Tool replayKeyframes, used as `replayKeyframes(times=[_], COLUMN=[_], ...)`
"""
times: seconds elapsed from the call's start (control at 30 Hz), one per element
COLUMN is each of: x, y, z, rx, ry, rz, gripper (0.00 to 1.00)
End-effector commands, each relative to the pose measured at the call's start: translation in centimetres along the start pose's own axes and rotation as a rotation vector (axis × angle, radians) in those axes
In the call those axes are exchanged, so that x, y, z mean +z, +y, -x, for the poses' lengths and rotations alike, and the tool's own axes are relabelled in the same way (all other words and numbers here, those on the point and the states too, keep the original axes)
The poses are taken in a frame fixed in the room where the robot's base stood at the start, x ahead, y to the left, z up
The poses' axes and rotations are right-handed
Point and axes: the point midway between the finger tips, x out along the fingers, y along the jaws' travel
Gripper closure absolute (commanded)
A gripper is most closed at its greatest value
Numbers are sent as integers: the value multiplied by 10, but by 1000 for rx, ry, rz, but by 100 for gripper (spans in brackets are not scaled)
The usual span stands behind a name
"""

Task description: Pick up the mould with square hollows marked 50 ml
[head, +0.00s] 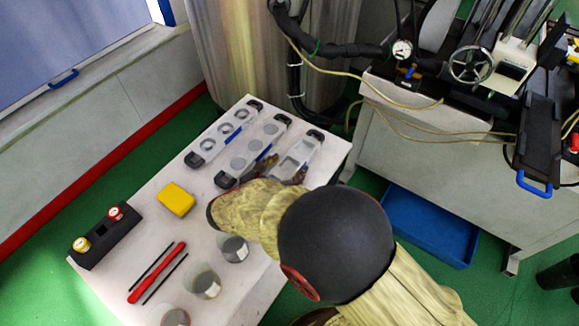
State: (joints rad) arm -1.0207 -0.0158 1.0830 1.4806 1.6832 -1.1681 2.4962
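Three clear moulds with black ends lie side by side at the far end of the white table. The left mould (216,136) and the middle mould (254,147) show round hollows. The right mould (301,152) shows squarish hollows; its near end is hidden behind my gripper and arm. No volume marking is legible on any of them. My gripper (281,171) is over or beside the near part of the right mould, close to the middle mould. Its fingers are small and partly hidden by my arm. I cannot tell whether they touch a mould or are open.
On the white table (150,215) are a yellow block (176,199), a black holder (104,239) with red and yellow-capped items, a red tool (156,272) between dark rods, and several cups (203,282). A machine bench (440,150) stands right, with a blue tray (430,226) below.

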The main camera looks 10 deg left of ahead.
Motion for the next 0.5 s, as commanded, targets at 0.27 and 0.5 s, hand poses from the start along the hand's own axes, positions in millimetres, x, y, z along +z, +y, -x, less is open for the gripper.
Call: replayKeyframes(times=[0.27, 0.5], x=[0, 0], y=[0, 0], z=[0, 0], rx=[0, 0], ry=[0, 0], rz=[0, 0], gripper=[48, 62])
